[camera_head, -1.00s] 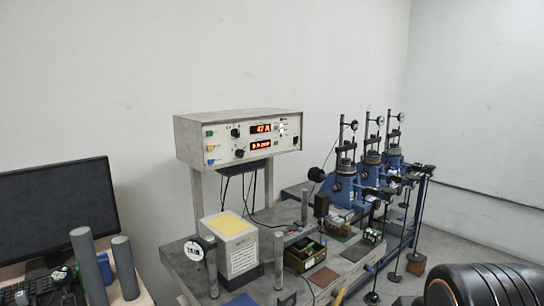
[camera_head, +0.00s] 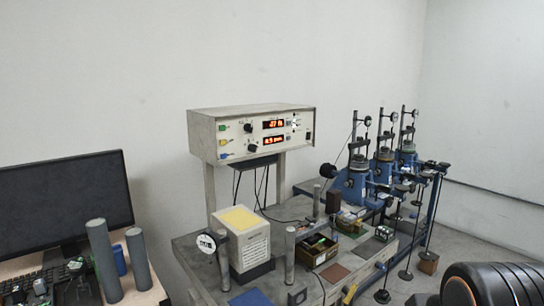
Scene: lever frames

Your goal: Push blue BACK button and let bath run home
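A pale control box (camera_head: 203,133) stands on posts above the bench, left of centre. On the left of its front panel are a green button (camera_head: 222,127), a yellow button (camera_head: 224,141) and a blue button (camera_head: 224,156), the lowest. Its labels are too small to read. Two red displays (camera_head: 274,125) are lit on the panel, beside black knobs (camera_head: 252,148). I cannot tell which thing on the bench is the bath. My gripper is not in view, and nothing is seen touching the blue button.
The bench (camera_head: 190,252) holds a yellow-topped box (camera_head: 249,245), a round dial (camera_head: 206,243), grey posts and small trays. Blue test frames (camera_head: 357,186) with hanging weights stand to the right. A monitor (camera_head: 65,200) and grey cylinders (camera_head: 103,258) are at left. The wall behind is bare.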

